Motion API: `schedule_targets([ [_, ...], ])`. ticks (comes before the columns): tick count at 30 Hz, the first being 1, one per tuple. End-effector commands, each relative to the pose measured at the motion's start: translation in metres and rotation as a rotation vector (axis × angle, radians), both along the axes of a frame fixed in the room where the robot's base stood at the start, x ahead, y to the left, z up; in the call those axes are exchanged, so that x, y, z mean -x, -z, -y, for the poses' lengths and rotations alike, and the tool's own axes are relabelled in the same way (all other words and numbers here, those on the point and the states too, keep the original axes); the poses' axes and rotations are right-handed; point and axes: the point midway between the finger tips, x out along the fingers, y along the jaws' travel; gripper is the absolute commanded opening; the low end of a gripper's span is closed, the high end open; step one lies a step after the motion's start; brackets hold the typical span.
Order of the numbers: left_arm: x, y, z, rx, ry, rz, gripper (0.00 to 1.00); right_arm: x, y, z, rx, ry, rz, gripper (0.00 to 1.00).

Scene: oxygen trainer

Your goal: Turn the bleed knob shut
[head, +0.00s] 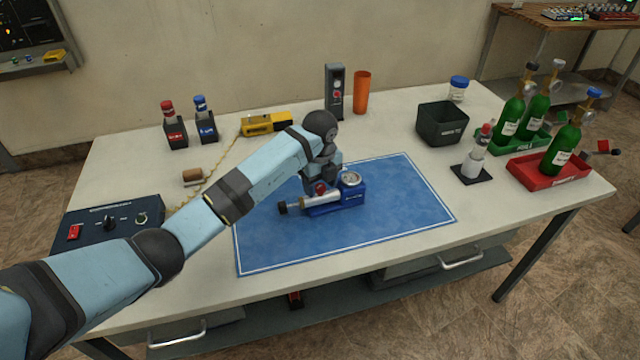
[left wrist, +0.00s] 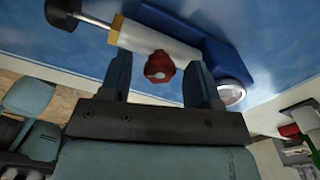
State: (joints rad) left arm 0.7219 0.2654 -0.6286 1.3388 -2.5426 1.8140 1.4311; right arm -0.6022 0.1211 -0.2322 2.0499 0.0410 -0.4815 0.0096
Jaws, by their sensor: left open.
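The bleed knob, a red knob (head: 320,187), sits on a blue regulator block (head: 350,194) with a silver barrel and a round gauge (head: 351,178). The block lies on the blue mat. My left gripper (head: 323,182) is above the block, pointing down, and partly hides it. In the left wrist view the red knob (left wrist: 159,66) sits between the two spread fingers of my left gripper (left wrist: 159,72), with a visible gap on both sides. The silver barrel (left wrist: 155,40) lies just beyond the knob. My right gripper is not in view.
The blue mat (head: 410,210) is otherwise clear. A black control box (head: 115,220) and a brown roll (head: 192,176) are at left. A yellow device (head: 266,122), an orange cup (head: 362,92) and a black bin (head: 442,124) stand behind. Green bottles (head: 562,148) stand in trays at right.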

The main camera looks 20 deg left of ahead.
Motion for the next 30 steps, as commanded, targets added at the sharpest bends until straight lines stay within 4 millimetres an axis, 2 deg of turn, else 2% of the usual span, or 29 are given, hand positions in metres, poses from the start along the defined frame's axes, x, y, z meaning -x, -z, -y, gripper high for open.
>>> schedule_targets([
  [8, 0.0001, 0.0025, 0.0000, 0.000, 0.000, 0.000, 0.56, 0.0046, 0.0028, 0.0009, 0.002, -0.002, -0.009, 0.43],
  [9, 0.0001, 0.0024, -0.0001, 0.000, 0.000, 0.000, 0.54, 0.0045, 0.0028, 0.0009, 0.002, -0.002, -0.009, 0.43],
  [15, 0.0001, 0.0022, -0.0001, 0.000, 0.000, 0.000, 0.08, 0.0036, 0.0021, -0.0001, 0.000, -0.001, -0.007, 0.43],
  [23, -0.0002, 0.0017, -0.0002, 0.000, 0.015, 0.000, 0.07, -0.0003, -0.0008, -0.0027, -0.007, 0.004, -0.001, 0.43],
  [30, -0.0006, 0.0014, -0.0011, -0.001, 0.112, 0.000, 0.07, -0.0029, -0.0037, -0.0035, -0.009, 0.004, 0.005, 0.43],
])
